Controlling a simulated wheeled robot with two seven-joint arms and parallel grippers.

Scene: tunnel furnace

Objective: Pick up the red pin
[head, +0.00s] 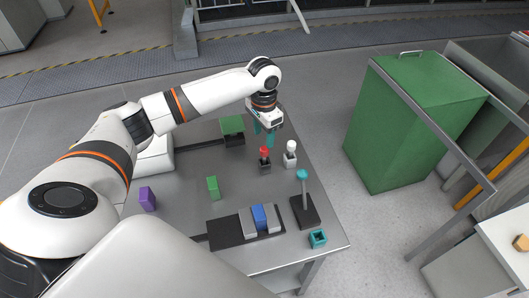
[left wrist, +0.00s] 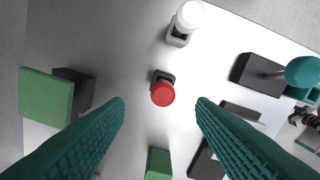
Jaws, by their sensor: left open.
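The red pin (head: 264,152) stands upright in a small dark holder (head: 265,165) on the grey table, toward its far right side. In the left wrist view the red pin (left wrist: 162,93) shows from above, between and beyond my two teal fingers. My left gripper (head: 264,136) is open and empty, above the table and apart from the pin. Its fingers also show in the left wrist view (left wrist: 160,110). A white pin (head: 291,147) stands in a similar holder to the right of the red one. My right gripper is not in view.
On the table (head: 180,210) are a green plate on a stand (head: 232,124), a green block (head: 213,188), a purple block (head: 148,199), a dark tray with blocks (head: 226,232), a teal-topped post (head: 302,175) and a teal square cup (head: 318,238). A green bin (head: 400,130) stands right.

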